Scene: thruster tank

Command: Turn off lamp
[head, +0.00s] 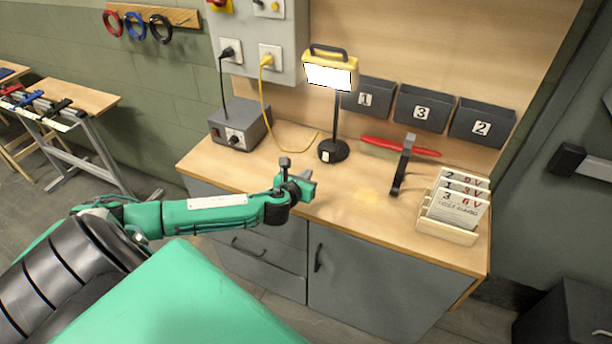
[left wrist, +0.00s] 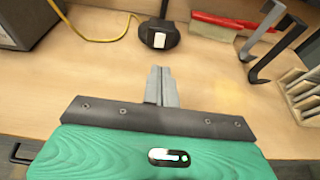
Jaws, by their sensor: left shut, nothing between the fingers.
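The lamp (head: 330,73) stands at the back of the workbench. It has a yellow frame, a black handle and a bright white, lit face. Its thin stem goes down to a round black base (head: 333,151) with a small white switch patch (head: 325,156) on its front. In the left wrist view the base (left wrist: 160,33) and the white switch (left wrist: 159,41) are straight ahead of the fingers. My left gripper (head: 308,180) is shut and empty over the bench's front part, in front of the base and apart from it. It also shows in the left wrist view (left wrist: 161,70). My right gripper is not in view.
A grey power box (head: 240,124) with a yellow cable (head: 290,134) is left of the lamp. A red brush (head: 400,147), a black stand (head: 402,166) and a wooden card rack (head: 447,228) are right. Grey numbered bins (head: 422,108) hang behind. The benchtop before the base is clear.

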